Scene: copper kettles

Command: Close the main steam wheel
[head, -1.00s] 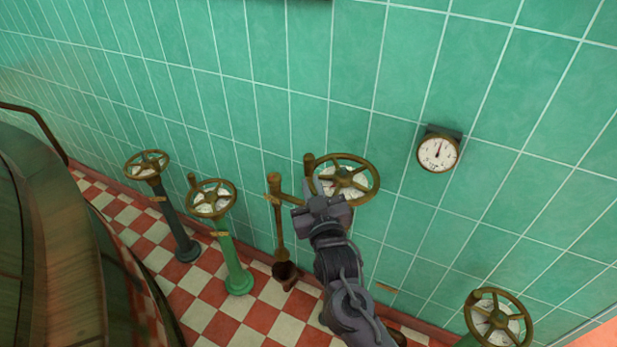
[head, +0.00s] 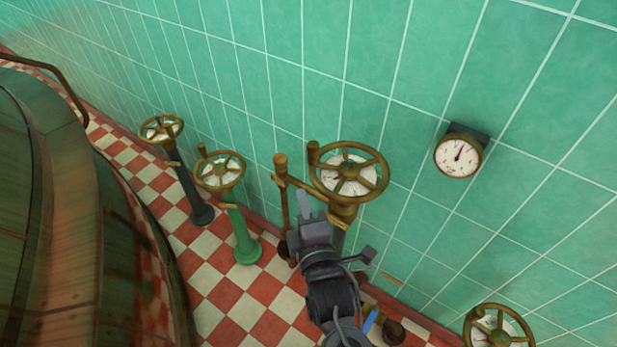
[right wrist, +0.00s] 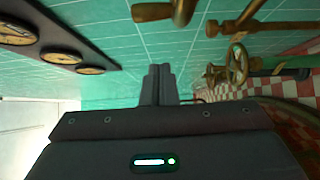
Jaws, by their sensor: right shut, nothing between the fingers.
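A large brass handwheel (head: 348,172) with a white dial in its middle and an upright knob on its left rim stands on a column in the middle of the head view. No readable label shows which wheel is the main steam one. My right gripper (head: 304,200) is below and left of this wheel, apart from its rim as far as I can tell. Its fingers are shut and empty, and they show together in the right wrist view (right wrist: 159,72). My arm hides part of the wheel's column. My left gripper is not in view.
A brass post (head: 283,195) with a side arm stands just left of the wheel. Smaller handwheels stand on a green column (head: 220,171), a dark column (head: 161,129) and at lower right (head: 499,328). A gauge (head: 458,156) hangs on the wall. A large boiler-like body (head: 70,190) fills the left.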

